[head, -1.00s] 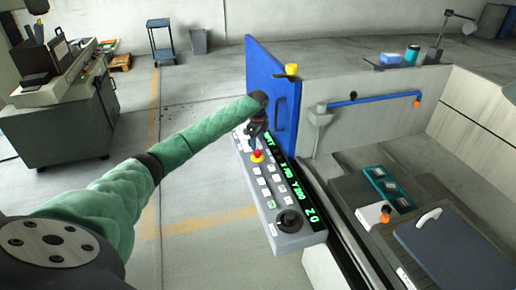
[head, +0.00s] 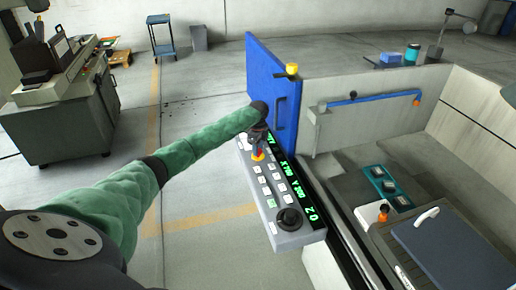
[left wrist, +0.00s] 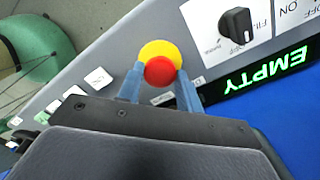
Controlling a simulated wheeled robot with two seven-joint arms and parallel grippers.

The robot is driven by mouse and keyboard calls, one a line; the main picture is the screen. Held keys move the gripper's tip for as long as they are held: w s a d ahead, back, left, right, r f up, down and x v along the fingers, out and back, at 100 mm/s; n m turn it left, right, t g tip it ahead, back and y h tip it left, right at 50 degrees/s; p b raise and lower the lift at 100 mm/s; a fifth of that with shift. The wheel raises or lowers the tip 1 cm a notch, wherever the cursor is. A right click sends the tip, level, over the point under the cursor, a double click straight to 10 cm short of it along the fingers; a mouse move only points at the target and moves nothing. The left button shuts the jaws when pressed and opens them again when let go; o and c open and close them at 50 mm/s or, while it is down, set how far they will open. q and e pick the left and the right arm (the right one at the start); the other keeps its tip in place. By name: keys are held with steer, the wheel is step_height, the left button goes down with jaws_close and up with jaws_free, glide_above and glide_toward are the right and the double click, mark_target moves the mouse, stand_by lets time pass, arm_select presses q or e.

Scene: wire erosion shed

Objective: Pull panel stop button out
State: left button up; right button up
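The stop button is a red mushroom cap (left wrist: 159,71) on a yellow collar (left wrist: 162,50), on the grey control panel (head: 294,238). In the head view the button (head: 258,157) shows just below my left gripper (head: 259,147). In the left wrist view the two bluish fingers of my left gripper (left wrist: 160,75) stand apart, one on each side of the red cap. Small gaps seem to show between the cap and both fingers, so the gripper looks open around it. Contact is not clear. My right gripper is out of view.
The panel carries white keys, a black dial (head: 289,218) and a green-lit display (head: 295,187). A black knob (left wrist: 236,24) sits near the button. A blue door (head: 273,85) stands close behind the gripper. A machine tank with a blue pipe (head: 375,97) is at right.

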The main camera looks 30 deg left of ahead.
arm_select(q)
jaws_close()
steer(key=shift+r, duration=0.2)
steer(key=shift+r+p, duration=0.25)
steer(key=shift+p, duration=0.05)
steer(key=shift+r, duration=0.2)
steer(key=shift+w, duration=0.1)
steer(key=o, duration=0.7)
jaws_free()
steer(key=o, duration=0.3)
steer(key=shift+r, duration=0.35)
step_height(320, 180, up, 6)
steer(key=b, duration=0.2)
steer(key=shift+b, duration=0.4)
steer(key=shift+r, duration=0.6)
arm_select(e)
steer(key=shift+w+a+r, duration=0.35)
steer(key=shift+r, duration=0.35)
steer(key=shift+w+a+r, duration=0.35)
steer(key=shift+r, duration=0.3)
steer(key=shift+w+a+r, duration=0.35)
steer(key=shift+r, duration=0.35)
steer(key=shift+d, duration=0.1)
